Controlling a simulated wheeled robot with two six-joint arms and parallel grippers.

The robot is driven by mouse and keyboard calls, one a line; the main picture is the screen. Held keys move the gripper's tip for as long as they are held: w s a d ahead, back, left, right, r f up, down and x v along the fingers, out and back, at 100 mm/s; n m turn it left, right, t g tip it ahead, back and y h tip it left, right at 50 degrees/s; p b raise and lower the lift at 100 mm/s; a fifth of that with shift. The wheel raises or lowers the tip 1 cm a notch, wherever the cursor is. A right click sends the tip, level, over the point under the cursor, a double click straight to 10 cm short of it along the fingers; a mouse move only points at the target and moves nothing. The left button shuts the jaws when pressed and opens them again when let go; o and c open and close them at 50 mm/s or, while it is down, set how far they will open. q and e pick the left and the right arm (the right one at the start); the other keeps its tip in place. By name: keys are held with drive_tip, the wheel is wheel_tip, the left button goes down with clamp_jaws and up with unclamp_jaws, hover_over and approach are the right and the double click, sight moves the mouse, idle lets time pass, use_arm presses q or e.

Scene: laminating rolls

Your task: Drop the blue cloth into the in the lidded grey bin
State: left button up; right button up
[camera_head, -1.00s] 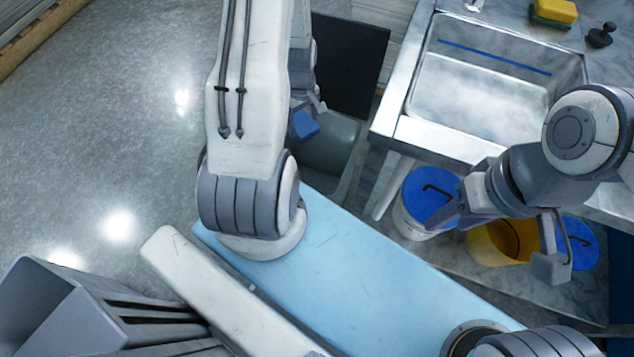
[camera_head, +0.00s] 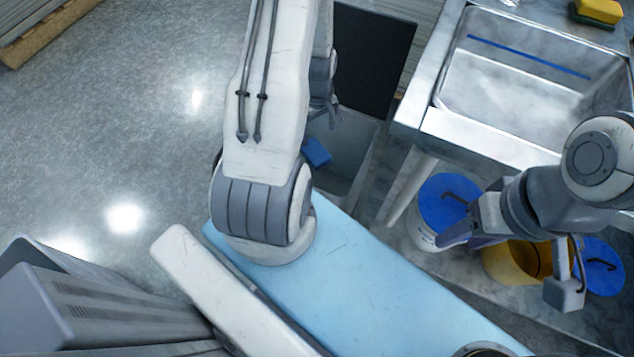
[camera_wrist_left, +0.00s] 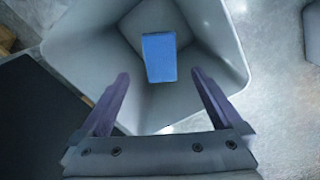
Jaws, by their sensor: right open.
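The blue cloth (camera_head: 316,151), a small folded block, is inside the open grey bin (camera_head: 362,135). The left wrist view shows the cloth (camera_wrist_left: 159,57) within the walls of the bin (camera_wrist_left: 215,35), apart from my fingers; I cannot tell if it rests on the bottom. The bin's dark lid (camera_head: 372,55) stands raised behind it. My left gripper (camera_head: 333,112) is over the bin, and in the left wrist view (camera_wrist_left: 160,77) its fingers are spread and empty. My right gripper (camera_head: 510,264) is open and empty at the right, away from the bin.
A steel sink (camera_head: 535,85) on a counter stands right of the bin. Under it are a blue-lidded white bucket (camera_head: 447,203), a yellow bucket (camera_head: 510,262) and another blue lid (camera_head: 602,265). A yellow sponge (camera_head: 600,10) lies at the top right. Open floor is at left.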

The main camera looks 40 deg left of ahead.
use_arm(q)
drive_tip(key=shift+r, duration=0.1)
wheel_tip(320, 180, up, 10)
drive_tip(key=p, duration=0.3)
drive_tip(key=shift+r, duration=0.1)
idle(0.5)
